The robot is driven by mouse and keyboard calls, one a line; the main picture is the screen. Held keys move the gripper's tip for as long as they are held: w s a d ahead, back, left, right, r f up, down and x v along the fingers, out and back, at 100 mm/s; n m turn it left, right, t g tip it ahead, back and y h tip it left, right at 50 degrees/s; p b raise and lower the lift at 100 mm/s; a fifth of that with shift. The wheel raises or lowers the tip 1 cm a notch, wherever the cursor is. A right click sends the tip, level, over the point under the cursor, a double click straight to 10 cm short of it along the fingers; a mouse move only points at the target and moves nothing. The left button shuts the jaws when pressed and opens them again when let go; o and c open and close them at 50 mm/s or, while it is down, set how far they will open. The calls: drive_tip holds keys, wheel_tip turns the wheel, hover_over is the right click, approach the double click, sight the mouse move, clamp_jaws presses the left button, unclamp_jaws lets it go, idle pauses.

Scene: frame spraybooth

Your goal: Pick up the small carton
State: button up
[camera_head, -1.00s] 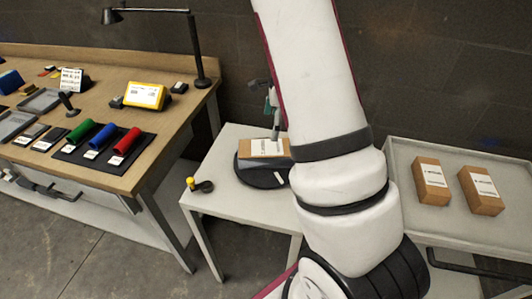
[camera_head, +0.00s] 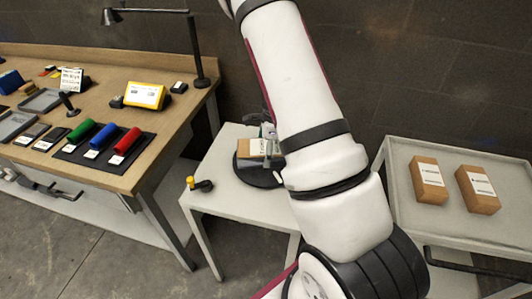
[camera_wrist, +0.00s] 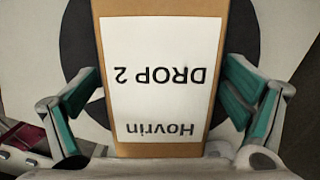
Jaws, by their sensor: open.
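The small carton (camera_head: 247,148) is brown with a white label and sits on a round black pad (camera_head: 258,178) on the small white table. In the wrist view the carton (camera_wrist: 158,150) shows its label, which reads "Hovrin DROP 2" upside down. My gripper (camera_wrist: 160,112) is open, with one green-padded finger on each side of the carton and a gap at both sides. In the head view my gripper (camera_head: 268,138) is at the carton, partly hidden by my arm. The carton's right part is hidden there.
A yellow-topped black item (camera_head: 198,184) stands on the small white table (camera_head: 222,205) left of the pad. Two more labelled cartons (camera_head: 428,180) (camera_head: 478,190) lie on the grey cart at right. A wooden workbench (camera_head: 150,120) stands at left.

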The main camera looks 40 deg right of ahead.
drive_tip(key=c, duration=1.6)
drive_tip(key=shift+c, duration=1.1)
drive_tip(key=shift+r, duration=0.15)
